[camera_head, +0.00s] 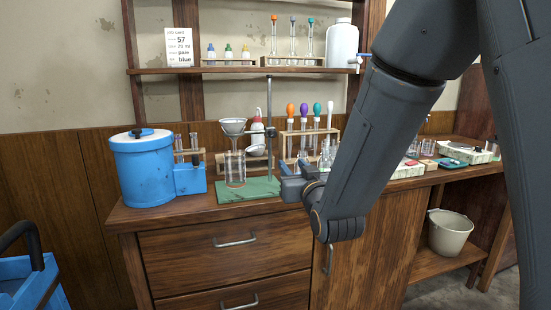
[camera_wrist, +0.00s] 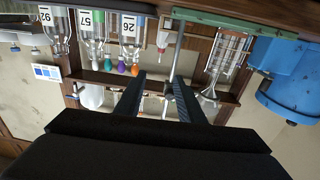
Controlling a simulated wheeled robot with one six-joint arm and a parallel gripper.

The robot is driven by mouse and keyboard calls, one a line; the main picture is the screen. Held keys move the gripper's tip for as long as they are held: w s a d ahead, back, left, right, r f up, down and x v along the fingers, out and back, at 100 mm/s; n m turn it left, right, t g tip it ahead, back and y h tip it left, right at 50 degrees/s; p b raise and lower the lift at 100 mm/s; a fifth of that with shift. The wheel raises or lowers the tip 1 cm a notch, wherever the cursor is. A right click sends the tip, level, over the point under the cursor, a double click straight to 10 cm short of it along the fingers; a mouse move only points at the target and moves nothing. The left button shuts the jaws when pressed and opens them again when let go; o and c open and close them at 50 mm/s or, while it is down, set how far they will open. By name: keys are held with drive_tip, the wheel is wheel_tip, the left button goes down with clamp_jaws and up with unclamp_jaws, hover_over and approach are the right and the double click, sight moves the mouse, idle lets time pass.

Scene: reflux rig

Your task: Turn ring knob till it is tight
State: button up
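The ring stand has a green base (camera_head: 262,187) and an upright metal rod (camera_head: 270,100). A small dark clamp (camera_head: 271,132) sits on the rod; the ring knob is too small to make out for certain. A funnel (camera_head: 233,127) is left of the rod, above a clear glass vessel (camera_head: 235,168). My gripper (camera_head: 290,170) is low in front of the stand's right side, below the clamp. In the upside-down wrist view, my gripper (camera_wrist: 160,79) has its fingers apart, with no object clearly held. The rod (camera_wrist: 179,45) shows beyond the right finger.
A blue tank (camera_head: 143,168) stands at the left of the bench. A rack (camera_head: 308,138) with colored-top droppers stands behind my arm. Labelled glass bottles (camera_wrist: 92,28) show close by in the wrist view. A shelf (camera_head: 225,70) runs above.

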sight(274, 134)
drive_tip(key=w+a+r+t, duration=0.1)
drive_tip(key=w+r, duration=0.1)
drive_tip(key=w+a+r+t+y+b, duration=0.1)
drive_tip(key=w+a+r, duration=0.1)
drive_tip(key=w+a+r+t+y+b, duration=0.1)
drive_tip(key=w+r, duration=0.1)
drive_tip(key=shift+w+a+r+n+t, duration=0.25)
drive_tip(key=shift+w+a+n+t, duration=0.05)
drive_tip(key=shift+w+a, duration=0.1)
clamp_jaws()
